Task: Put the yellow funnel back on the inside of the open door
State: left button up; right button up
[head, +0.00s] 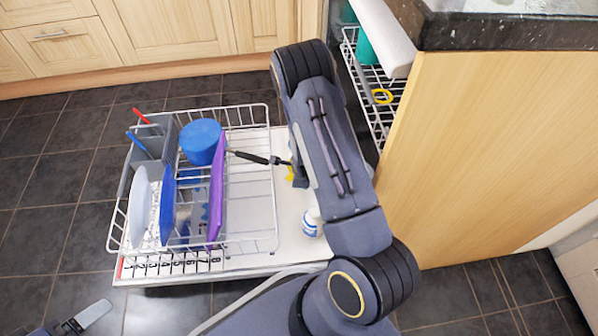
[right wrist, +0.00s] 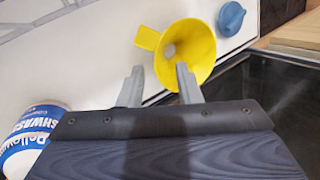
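The yellow funnel (right wrist: 205,42) lies on the white inside of the open door, with its wide mouth facing my right wrist camera and a tab at its left. In the head view only a sliver of the funnel (head: 290,174) shows beside my right arm. My right gripper (right wrist: 160,70) is open and empty. Its fingertips are at the funnel's near rim, and the right one overlaps it in view; I cannot tell whether they touch. The open door (head: 293,225) lies flat. My left gripper (head: 80,320) is at the bottom left edge, partly cut off.
A wire rack (head: 262,240) with plates, a blue cup (head: 201,141) and utensils stands on the door. A black-handled utensil (head: 250,157) sticks out toward my right gripper. A white-and-blue bottle (head: 311,224) stands nearby. A blue knob (right wrist: 231,17) is beside the funnel.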

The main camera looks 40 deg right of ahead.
jog(key=p+v, duration=0.2)
jog(key=v, duration=0.5)
jog(key=shift+s, duration=0.1)
